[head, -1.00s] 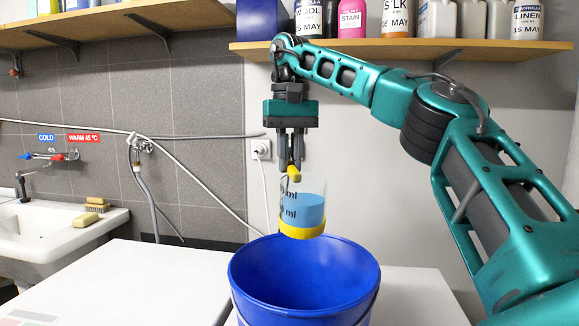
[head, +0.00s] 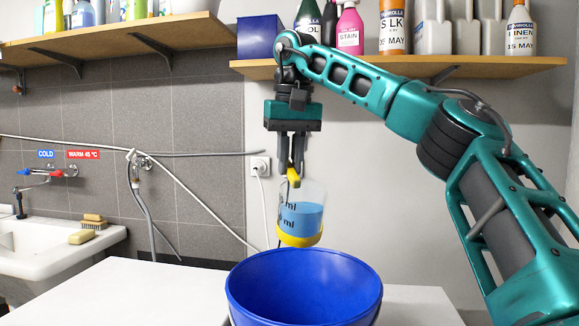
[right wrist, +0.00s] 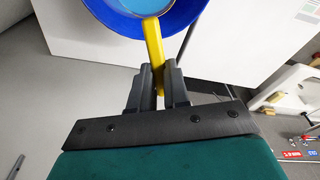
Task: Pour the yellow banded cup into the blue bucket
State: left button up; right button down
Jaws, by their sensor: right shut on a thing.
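The clear cup with a yellow band at its base (head: 301,238) holds blue liquid and carries volume marks. My right gripper (head: 291,172) is shut on its yellow handle and holds it in the air, tilted only slightly. In the right wrist view, my right gripper (right wrist: 159,88) is shut on the yellow handle (right wrist: 154,50); the cup's body is mostly cut off at the top. The blue bucket (head: 304,285) stands open below the cup, and its lower part is cut off. The cup appears above the bucket's far rim. My left gripper is not in view.
A white worktop (head: 130,290) spreads left of the bucket, clear where visible. A sink (head: 50,245) with a brush and a yellow block on its edge stands at left. A shelf (head: 470,70) with bottles hangs behind my right arm.

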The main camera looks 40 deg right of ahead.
jog(key=shift+s+r+t, duration=0.15)
jog(key=shift+r+t, duration=0.05)
jog(key=shift+t, duration=0.1)
jog(key=shift+s+a+r+t+h+b, duration=0.15)
jog(key=shift+s+t+h+b, duration=0.2)
jog(key=shift+b, duration=0.55)
jog(key=shift+r, duration=0.15)
jog(key=shift+r+t, duration=0.2)
jog(key=shift+t, duration=0.05)
